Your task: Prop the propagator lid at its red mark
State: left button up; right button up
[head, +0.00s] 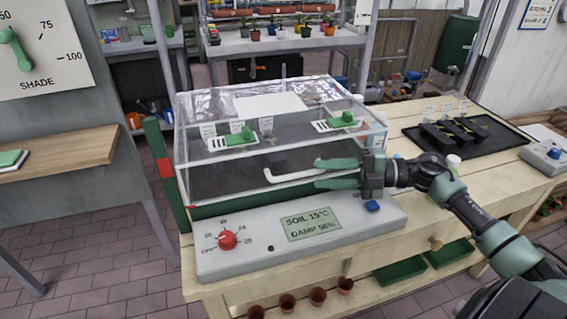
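The propagator's clear lid (225,172) appears to rest down on its green tray (225,208). A pale bar handle (290,176) runs along the lid's front. A green upright (163,175) at the propagator's left carries a red band (165,168). A small red spot (191,207) shows at the lid's lower front-left corner. My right gripper (318,174) comes in from the right at the lid's front. Its two green fingers are apart, above and below the handle's right end in the picture. I cannot tell if they touch it. My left gripper is out of view.
A grey control box (255,254) with a red dial (228,239) and display stands below the lid's front. A black seedling tray (470,140) is on the wooden bench at right. Small terracotta pots (317,295) stand low at the front. A wooden shelf (70,152) is at left.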

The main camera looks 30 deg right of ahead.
aim_at(304, 175)
jog(key=x, duration=0.3)
jog(key=p+x, duration=0.1)
jog(key=shift+a+r, duration=0.25)
jog(key=shift+a, duration=0.2)
jog(key=shift+x, duration=1.25)
jog(key=shift+f, duration=0.2)
grip_shut()
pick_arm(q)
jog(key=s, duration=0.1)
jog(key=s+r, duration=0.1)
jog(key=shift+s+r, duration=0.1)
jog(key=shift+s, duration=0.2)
